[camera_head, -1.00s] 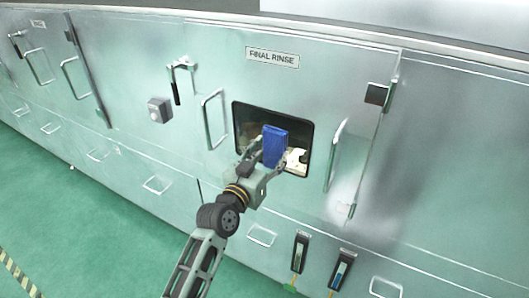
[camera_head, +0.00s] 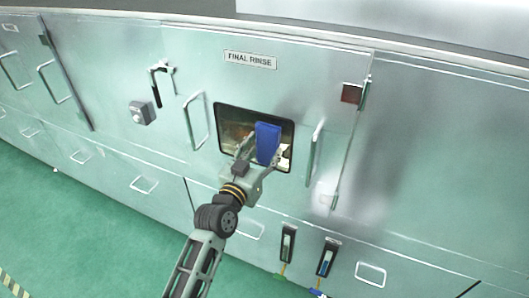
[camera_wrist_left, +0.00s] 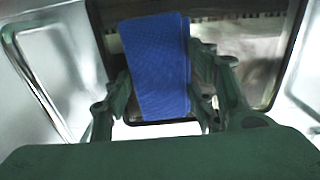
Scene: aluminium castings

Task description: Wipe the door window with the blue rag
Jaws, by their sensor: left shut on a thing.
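The door window (camera_head: 233,117) is a dark, black-framed pane in the metal door under the FINAL RINSE label. My left gripper (camera_head: 258,160) is shut on the blue rag (camera_head: 267,142), which stands up from the fingers in front of the window's right half. In the left wrist view the rag (camera_wrist_left: 156,65) sits between the two fingers (camera_wrist_left: 160,100), with the window (camera_wrist_left: 250,60) behind it. I cannot tell whether the rag touches the glass. The rag hides part of the pane. My right gripper is not in view.
Upright bar handles stand left (camera_head: 195,122) and right (camera_head: 316,152) of the window. A latch handle (camera_head: 158,85) and a grey knob box (camera_head: 141,112) are farther left. Two gauges (camera_head: 327,257) hang below right. Green floor (camera_head: 90,220) is open at lower left.

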